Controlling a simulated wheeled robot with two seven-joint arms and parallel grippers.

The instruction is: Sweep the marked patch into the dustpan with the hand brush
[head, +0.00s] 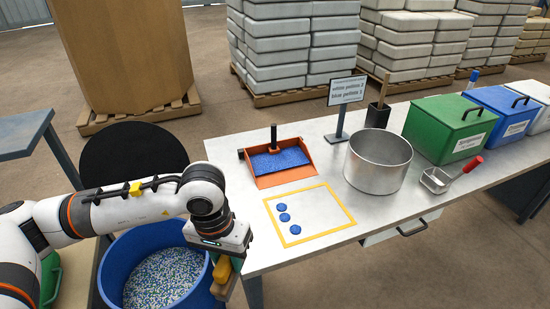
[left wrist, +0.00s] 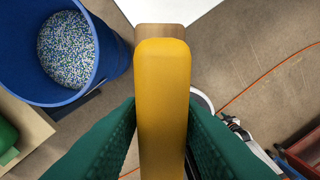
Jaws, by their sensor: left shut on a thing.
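The yellow-outlined marked patch (head: 334,212) lies on the near part of the table, with three small blue heaps (head: 284,217) along its left side. The orange dustpan (head: 285,181) sits just behind the patch, with a layer of blue pellets in it and a black upright handle. My left gripper (head: 224,268) is off the table's left edge, beside the blue bin. Its green fingers are shut on the hand brush, whose yellow handle (left wrist: 162,75) and wooden part (left wrist: 160,31) show in the left wrist view. Any bristles are hidden. My right gripper is not in view.
A blue bin (head: 112,271) of mixed pellets stands left of the table. A metal pot (head: 378,165), a sign (head: 346,92), a black holder (head: 378,116), a red-handled scoop (head: 437,181) and a green box (head: 448,128) stand right of the patch. The patch's right half is clear.

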